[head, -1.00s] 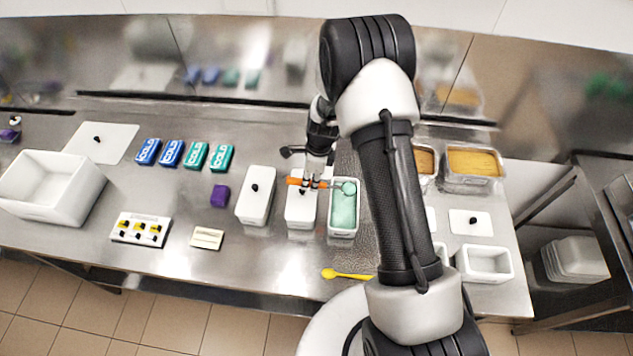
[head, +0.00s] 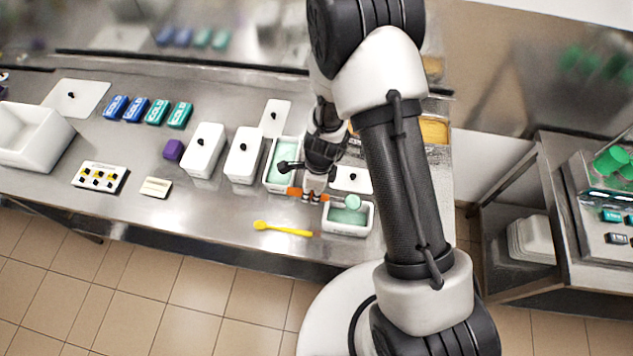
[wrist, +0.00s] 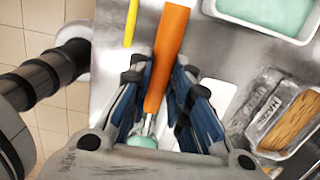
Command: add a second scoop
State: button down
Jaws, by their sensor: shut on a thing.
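My gripper (head: 312,196) is shut on the orange handle (head: 295,191) of a scoop. The scoop's head (head: 353,201) bears mint-green ice cream and hangs above the right part of a small white tub (head: 326,226). Mint-green ice cream (head: 345,216) shows inside this tub. In the wrist view the orange handle (wrist: 168,55) runs between the fingers, with the mint-filled head (wrist: 143,141) partly hidden below.
A yellow spatula (head: 284,229) lies at the front edge. White lids (head: 275,118) (head: 352,179) lie behind the tubs. Two closed white tubs (head: 204,150) (head: 244,155) stand left. My arm hides much of the right side. A labelled tub (wrist: 290,115) shows in the wrist view.

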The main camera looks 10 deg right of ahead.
jog(key=shift+w+a+f+b, duration=0.1)
jog(key=shift+a+f+b, duration=0.05)
jog(key=shift+f+b, duration=0.65)
jog(key=shift+a+f+b, duration=0.15)
jog(key=shift+f+b, duration=0.5)
jog(key=shift+f, duration=0.1)
jog(key=shift+w+d+r+b, duration=0.1)
jog(key=shift+r+b, duration=0.05)
jog(key=shift+b, duration=0.25)
jog(key=shift+d+r+y+b, duration=0.15)
jog(key=shift+r+y+b, duration=0.15)
jog(key=shift+b, duration=0.95)
jog(key=shift+d+r+b, duration=0.1)
jog(key=shift+r+b, duration=0.05)
jog(key=shift+b, duration=1.1)
